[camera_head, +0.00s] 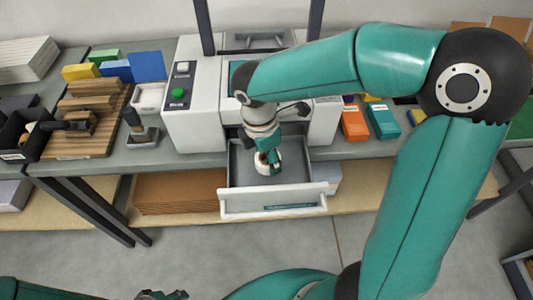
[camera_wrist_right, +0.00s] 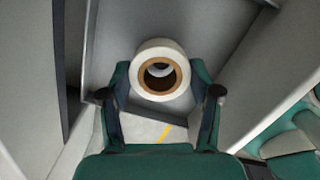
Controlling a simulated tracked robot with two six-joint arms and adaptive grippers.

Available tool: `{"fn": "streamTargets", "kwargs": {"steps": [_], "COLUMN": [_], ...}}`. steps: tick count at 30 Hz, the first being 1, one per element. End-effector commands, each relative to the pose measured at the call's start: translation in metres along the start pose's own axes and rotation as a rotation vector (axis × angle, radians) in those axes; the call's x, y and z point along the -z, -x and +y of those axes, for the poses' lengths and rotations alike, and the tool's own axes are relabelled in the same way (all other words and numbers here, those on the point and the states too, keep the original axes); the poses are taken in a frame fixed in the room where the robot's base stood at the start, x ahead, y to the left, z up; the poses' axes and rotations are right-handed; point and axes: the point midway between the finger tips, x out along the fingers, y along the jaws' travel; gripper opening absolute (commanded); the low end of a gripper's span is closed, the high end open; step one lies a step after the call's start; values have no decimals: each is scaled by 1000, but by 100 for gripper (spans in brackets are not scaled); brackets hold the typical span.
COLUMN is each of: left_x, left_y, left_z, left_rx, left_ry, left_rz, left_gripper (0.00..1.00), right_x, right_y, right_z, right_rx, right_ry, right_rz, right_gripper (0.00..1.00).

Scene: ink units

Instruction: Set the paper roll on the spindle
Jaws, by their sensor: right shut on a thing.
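The paper roll is a short white ring with a brown core (camera_wrist_right: 158,48); in the head view it shows small and white (camera_head: 262,167) inside the open drawer (camera_head: 272,200). My right gripper (camera_head: 268,158) reaches down into the drawer from above and is shut on the roll; in the right wrist view its two fingers (camera_wrist_right: 160,97) press on the roll's left and right sides. The core opening faces the wrist camera, dark with a lighter patch inside. I cannot make out a spindle in either view. My left gripper (camera_head: 163,295) only partly shows at the bottom edge; its jaws are unclear.
The drawer is pulled out from the white machine (camera_head: 195,105), which has a green button. Dark uprights rise at its back. A stamp (camera_head: 138,130), wooden rack (camera_head: 90,115) and black tray (camera_head: 22,140) stand left; orange (camera_head: 354,123) and teal boxes (camera_head: 382,120) stand right.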

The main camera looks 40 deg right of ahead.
Motion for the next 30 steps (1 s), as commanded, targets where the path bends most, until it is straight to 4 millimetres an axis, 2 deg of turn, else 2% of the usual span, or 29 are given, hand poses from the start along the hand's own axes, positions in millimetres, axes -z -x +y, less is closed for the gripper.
{"fn": "streamTargets", "kwargs": {"steps": [1, 6, 30], "left_x": [0, 0, 0], "left_y": [-7, -12, -10], "left_z": [-3, -4, -4], "left_rx": [0, 0, 0], "left_ry": [0, 0, 0], "left_rz": [0, 0, 0], "left_gripper": [40, 40, 40], "right_x": [1, 1, -2], "right_y": [-8, -14, -14], "right_z": [0, 0, -3], "right_rx": [0, 0, 0], "right_ry": [-1, -3, -5], "right_rz": [0, 0, 0], "right_gripper": [27, 27, 27]}}
